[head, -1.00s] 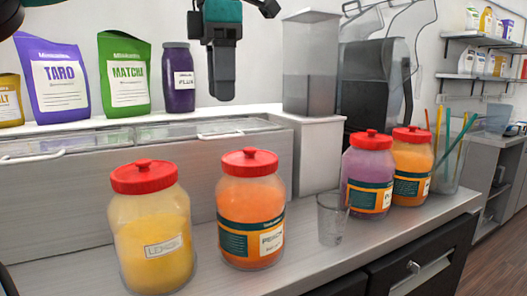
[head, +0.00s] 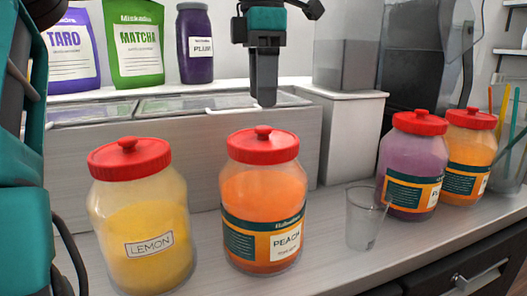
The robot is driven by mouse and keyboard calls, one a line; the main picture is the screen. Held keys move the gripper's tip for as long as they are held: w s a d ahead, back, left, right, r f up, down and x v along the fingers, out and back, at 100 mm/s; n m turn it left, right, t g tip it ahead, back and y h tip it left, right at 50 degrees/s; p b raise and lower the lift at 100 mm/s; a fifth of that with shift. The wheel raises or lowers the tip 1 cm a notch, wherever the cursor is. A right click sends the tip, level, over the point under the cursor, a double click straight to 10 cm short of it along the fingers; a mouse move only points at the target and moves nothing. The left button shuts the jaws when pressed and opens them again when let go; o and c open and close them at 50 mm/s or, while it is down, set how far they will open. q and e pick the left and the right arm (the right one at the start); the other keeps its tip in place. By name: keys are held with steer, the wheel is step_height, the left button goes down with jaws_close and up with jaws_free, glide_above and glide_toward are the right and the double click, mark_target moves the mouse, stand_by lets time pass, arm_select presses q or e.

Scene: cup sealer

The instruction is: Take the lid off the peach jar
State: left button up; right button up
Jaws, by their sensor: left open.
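The peach jar (head: 263,205) stands upright on the counter, with orange contents and a green label reading PEACH. Its red lid (head: 263,146) with a round knob sits on top. My left gripper (head: 264,102) hangs from above, pointing down, with its fingertips a little above the lid knob in the picture. It is empty. Its fingers overlap from this angle, so the gap between them does not show. I cannot tell its exact depth relative to the lid. My right gripper is not in view.
A lemon jar (head: 140,225) stands close to the left. A clear glass (head: 366,216) is to the right, then a purple jar (head: 413,165) and another orange jar (head: 469,150). Behind is a grey counter unit (head: 200,160) with covered bins. Bare counter (head: 325,240) lies between peach jar and glass.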

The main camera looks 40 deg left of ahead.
mark_target(263, 127)
arm_select(q)
step_height(263, 127, down, 6)
steer(key=shift+r+b, duration=0.1)
steer(key=shift+b, duration=0.45)
steer(key=c, duration=1.1)
steer(key=shift+r, duration=0.1)
steer(key=shift+c, duration=0.2)
